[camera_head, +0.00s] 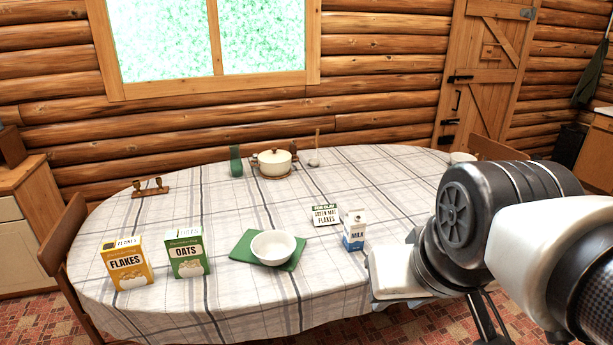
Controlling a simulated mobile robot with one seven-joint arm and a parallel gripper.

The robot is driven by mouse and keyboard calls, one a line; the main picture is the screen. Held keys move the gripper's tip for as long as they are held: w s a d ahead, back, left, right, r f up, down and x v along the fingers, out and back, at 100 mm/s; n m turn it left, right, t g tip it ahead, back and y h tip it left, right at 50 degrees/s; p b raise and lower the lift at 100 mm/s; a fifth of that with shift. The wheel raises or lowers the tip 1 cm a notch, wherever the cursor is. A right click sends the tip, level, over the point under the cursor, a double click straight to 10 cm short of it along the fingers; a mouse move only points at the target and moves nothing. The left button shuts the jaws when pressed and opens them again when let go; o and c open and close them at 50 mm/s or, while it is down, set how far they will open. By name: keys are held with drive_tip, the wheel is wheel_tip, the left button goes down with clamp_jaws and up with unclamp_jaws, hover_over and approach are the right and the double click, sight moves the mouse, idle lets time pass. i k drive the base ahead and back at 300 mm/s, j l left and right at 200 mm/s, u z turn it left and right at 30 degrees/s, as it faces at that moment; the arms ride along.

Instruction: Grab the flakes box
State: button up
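A yellow box (127,265) labelled FLAKES stands upright near the front left edge of the table, with its printed front facing me. A small white card (326,215) with a green top, which seems to read "green mat flakes", stands right of the table's middle. A green mat (242,250) lies near the front edge with a white bowl on it. My gripper (487,322) is at the lower right, at the table's front edge, far from the yellow box. It is partly cut off by the frame and partly hidden by my arm, so its opening cannot be judged.
A green OATS box (187,252) stands just right of the yellow box. The white bowl (273,246) and a milk carton (354,230) stand farther right. A lidded pot (274,162) is at the back. A wooden chair (63,250) is at the left.

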sight(126, 261)
drive_tip(key=u, duration=1.25)
